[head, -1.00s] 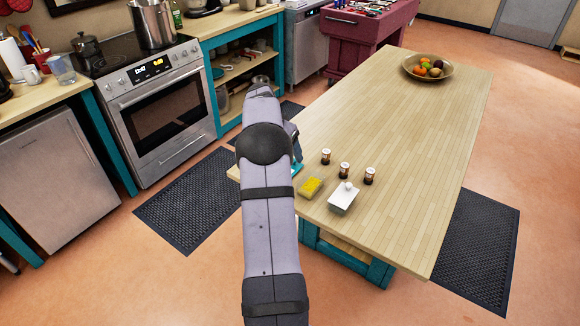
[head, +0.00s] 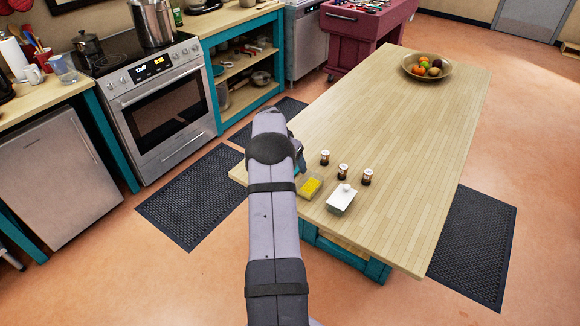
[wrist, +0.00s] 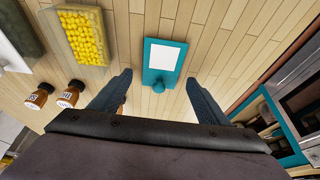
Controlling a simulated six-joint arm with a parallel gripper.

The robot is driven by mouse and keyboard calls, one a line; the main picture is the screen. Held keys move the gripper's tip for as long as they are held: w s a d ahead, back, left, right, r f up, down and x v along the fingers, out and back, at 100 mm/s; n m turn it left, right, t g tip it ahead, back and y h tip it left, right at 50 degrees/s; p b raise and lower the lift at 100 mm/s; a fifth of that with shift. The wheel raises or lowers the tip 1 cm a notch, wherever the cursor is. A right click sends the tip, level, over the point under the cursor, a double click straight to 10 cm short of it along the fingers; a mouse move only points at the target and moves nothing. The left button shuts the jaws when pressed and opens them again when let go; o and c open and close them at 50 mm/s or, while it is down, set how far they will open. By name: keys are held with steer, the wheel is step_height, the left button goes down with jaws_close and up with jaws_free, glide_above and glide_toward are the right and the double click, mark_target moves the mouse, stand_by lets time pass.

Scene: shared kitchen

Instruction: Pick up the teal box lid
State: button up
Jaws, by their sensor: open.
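The teal box lid (wrist: 153,66) lies on the wooden table in the wrist view. Nothing is between the fingertips that I can see held; the height gap to the lid is hard to judge.
A clear box of yellow pieces (head: 311,187) and a white lidded box (head: 341,198) stand on the table (head: 400,130). Three small brown jars stand behind them, one of them here (head: 343,171). A fruit bowl (head: 410,77) sits at the far end. The table's middle is clear.

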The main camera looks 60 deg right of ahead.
steer(key=shift+d+f, duration=0.15)
steer(key=shift+f, duration=0.25)
steer(key=c, duration=1.1)
steer(key=shift+c, duration=0.2)
steer(key=shift+r, duration=0.15)
